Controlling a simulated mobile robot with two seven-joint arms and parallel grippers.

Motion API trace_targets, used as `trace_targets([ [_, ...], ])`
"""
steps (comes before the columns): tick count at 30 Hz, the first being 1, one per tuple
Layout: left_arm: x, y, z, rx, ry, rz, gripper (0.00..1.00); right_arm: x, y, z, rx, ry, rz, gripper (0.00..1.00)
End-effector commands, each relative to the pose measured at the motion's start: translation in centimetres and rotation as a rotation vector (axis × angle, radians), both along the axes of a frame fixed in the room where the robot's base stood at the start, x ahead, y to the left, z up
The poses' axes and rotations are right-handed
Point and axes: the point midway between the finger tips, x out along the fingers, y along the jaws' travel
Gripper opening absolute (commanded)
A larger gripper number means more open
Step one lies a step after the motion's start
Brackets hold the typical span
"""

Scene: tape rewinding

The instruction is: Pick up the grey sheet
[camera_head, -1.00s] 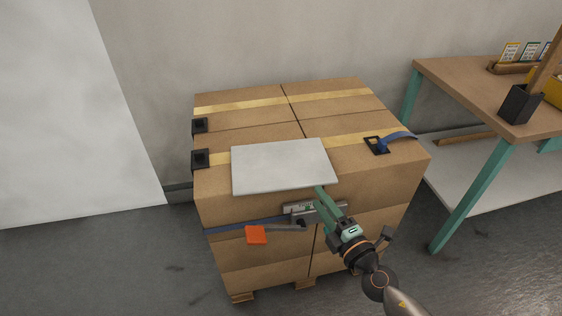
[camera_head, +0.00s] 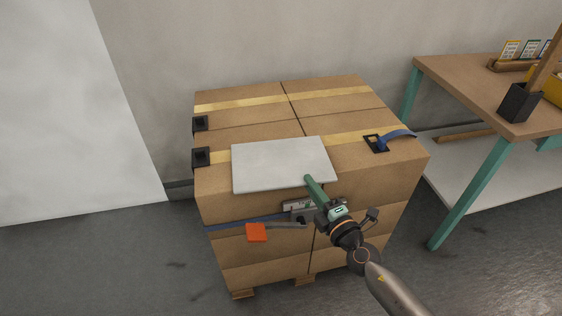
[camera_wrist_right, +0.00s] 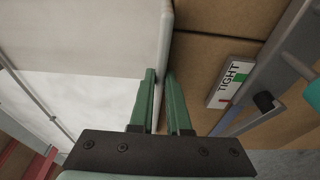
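The grey sheet (camera_head: 280,163) is a flat, pale rectangular slab lying on the stacked cardboard boxes (camera_head: 345,104), at their front edge. In the right wrist view the two green fingers of the gripper (camera_wrist_right: 160,76) are a narrow gap apart. The edge of the sheet (camera_wrist_right: 110,35) runs into the gap between them. Whether both fingers press on it is not clear. My left gripper is not in view.
A strap tensioner (camera_head: 300,207) with an orange tag (camera_head: 256,232) sits on the box front, close below my right gripper. A buckle with a blue strap (camera_head: 376,143) lies right of the sheet. A wooden workbench (camera_head: 460,85) stands at the right.

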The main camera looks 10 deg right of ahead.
Motion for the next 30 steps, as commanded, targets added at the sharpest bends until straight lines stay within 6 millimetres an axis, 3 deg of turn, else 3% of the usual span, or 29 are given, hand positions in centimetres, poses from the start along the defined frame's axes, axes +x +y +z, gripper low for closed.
trace_targets([
  [3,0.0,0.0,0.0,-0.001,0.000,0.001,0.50,0.0,0.0,0.0,0.000,0.000,0.000,0.00],
  [22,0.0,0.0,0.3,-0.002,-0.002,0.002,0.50,0.0,0.0,0.1,0.000,-0.001,-0.001,0.00],
  [30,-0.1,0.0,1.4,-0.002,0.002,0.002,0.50,0.0,0.0,1.8,0.001,-0.002,-0.001,0.00],
])
